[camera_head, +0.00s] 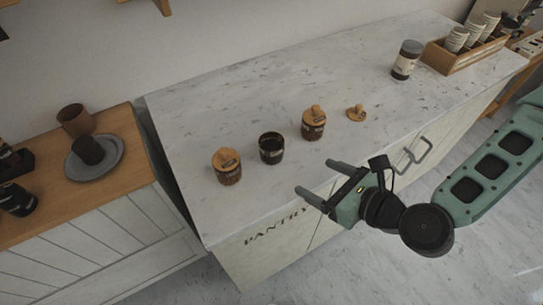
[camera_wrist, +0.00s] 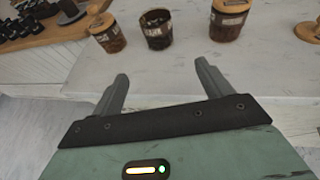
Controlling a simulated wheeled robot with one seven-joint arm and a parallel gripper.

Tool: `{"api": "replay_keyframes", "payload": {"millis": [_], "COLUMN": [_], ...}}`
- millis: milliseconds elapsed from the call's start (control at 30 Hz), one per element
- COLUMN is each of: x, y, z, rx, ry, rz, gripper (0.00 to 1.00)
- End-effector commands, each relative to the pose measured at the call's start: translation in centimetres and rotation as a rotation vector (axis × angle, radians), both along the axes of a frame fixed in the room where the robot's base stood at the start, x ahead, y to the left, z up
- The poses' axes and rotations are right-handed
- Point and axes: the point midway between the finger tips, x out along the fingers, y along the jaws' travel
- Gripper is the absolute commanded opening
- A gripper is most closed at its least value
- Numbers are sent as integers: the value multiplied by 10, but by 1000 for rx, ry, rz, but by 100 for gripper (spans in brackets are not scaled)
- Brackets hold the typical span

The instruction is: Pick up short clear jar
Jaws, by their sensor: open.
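Three short jars with dark contents stand upright in a row on the marble-topped counter (camera_head: 200,115). The left lidded jar (camera_head: 228,168) and the right lidded jar (camera_head: 313,125) have wooden lids. I cannot tell which jar is the short clear one. A loose wooden lid (camera_head: 356,113) lies to the right. My gripper (camera_head: 316,180) is open and empty, in front of the jars near the counter's front edge, touching none of them.
A taller jar (camera_head: 406,60) and a wooden crate of cups (camera_head: 464,55) stand at the back right. A lower wooden side table at left holds a grey plate (camera_head: 117,160) with a dark cup. The counter behind the jars is clear.

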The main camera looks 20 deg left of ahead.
Motion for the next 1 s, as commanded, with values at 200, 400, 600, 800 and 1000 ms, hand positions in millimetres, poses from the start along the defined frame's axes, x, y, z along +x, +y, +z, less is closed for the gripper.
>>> {"api": "replay_keyframes", "payload": {"millis": [200,400,600,800,1000], "x": [8,13,19,21,36], "y": [12,23,31,39,68], "z": [-13,-17,-21,-24,-30], "rx": [-2,-2,-2,-1,-2], "ry": [-6,-5,-6,-5,0], "rz": [1,2,0,2,1], "gripper": [78,78,78,78,78]}}
